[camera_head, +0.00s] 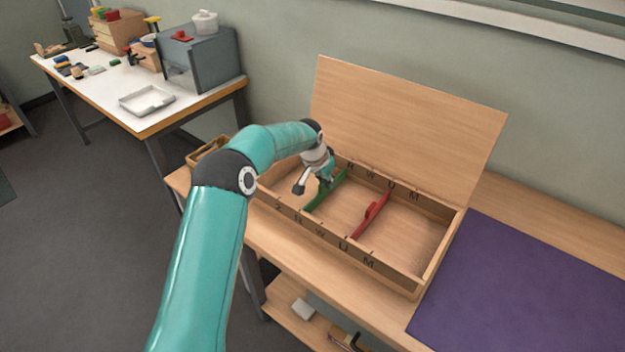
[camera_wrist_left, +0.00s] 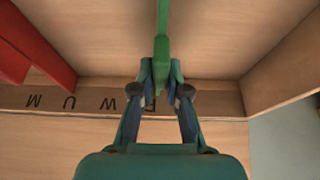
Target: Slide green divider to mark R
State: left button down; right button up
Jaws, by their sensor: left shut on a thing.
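The green divider (camera_head: 328,190) stands across the wooden box (camera_head: 405,279), left of the red divider (camera_head: 371,215). My left gripper (camera_head: 327,177) is shut on the green divider from above. In the wrist view the left gripper's fingers (camera_wrist_left: 161,80) close on either side of the green divider (camera_wrist_left: 162,45). Mark R (camera_head: 298,218) on the front wall lies close to the divider's front end; another R (camera_head: 350,165) is on the back wall near its far end. In the wrist view a finger partly hides the lettering there, so exact alignment cannot be told. My right gripper is out of view.
The box's lid (camera_head: 405,130) stands open behind it. The red divider also shows at the left of the wrist view (camera_wrist_left: 30,45). A purple mat (camera_head: 530,290) lies to the right. A white-topped table (camera_head: 110,90) with several items stands at the back left.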

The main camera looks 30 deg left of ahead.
pick_arm(q)
jog(key=shift+d, duration=0.8)
jog(key=c, duration=1.2)
grip_release()
jog(key=shift+o, duration=0.2)
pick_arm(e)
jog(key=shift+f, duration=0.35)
pick_arm(q)
jog(key=v, duration=1.2)
